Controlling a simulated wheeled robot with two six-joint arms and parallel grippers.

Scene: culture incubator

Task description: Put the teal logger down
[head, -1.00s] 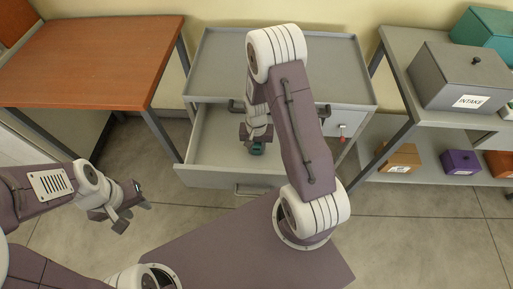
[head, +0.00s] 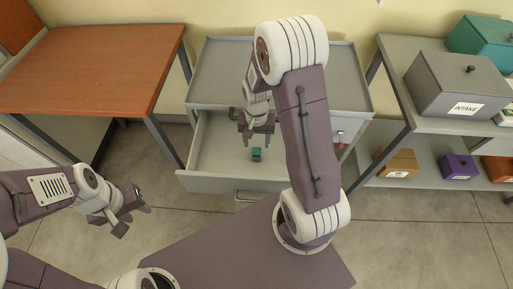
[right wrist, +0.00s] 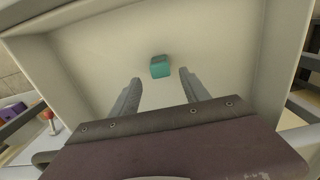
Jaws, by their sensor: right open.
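The teal logger (head: 256,155) is a small teal block lying on the floor of the open drawer (head: 215,165) of the grey cabinet. In the right wrist view the logger (right wrist: 160,66) sits beyond and between my fingertips, apart from both. My right gripper (head: 258,139) is open and empty above the drawer, just behind the logger in the head view; its two fingers also show in the right wrist view (right wrist: 160,82). My left gripper (head: 132,214) is over the floor at the left, away from the drawer, its fingers apart with nothing between them.
A wooden table (head: 90,65) stands at the left. At the right, a grey shelf (head: 400,50) bears a grey INTAKE box (head: 455,82), a teal box (head: 485,40), and orange and purple boxes (head: 458,167) below. The drawer is otherwise empty.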

